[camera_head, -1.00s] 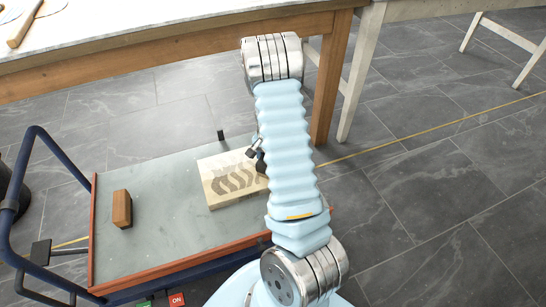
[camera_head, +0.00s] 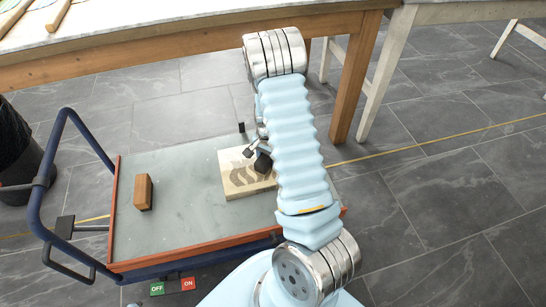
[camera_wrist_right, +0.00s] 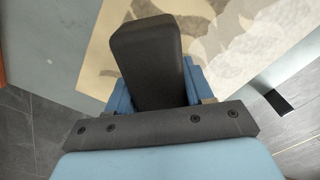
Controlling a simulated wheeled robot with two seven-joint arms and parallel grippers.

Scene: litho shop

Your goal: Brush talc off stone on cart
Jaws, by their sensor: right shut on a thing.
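The stone (camera_head: 232,184) is a pale cream slab with grey wavy marks, lying flat on the cart (camera_head: 180,232). My right gripper (camera_head: 254,145) is partly hidden by my own arm and sits over the stone's right part. In the right wrist view, my gripper (camera_wrist_right: 158,88) is shut on a dark grey rounded block (camera_wrist_right: 147,55), which seems to be the brush. The stone's surface (camera_wrist_right: 95,65) spreads beneath it with olive-grey patches. The block's underside is hidden, so I cannot tell whether it touches the stone. My left gripper is out of view.
A brown block (camera_head: 143,191) stands on the cart's left part. The cart has a blue handle (camera_head: 52,172) and OFF/ON buttons (camera_head: 172,287) in front. A wooden table (camera_head: 180,45) stands behind. A dark bin (camera_head: 12,150) is at the left.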

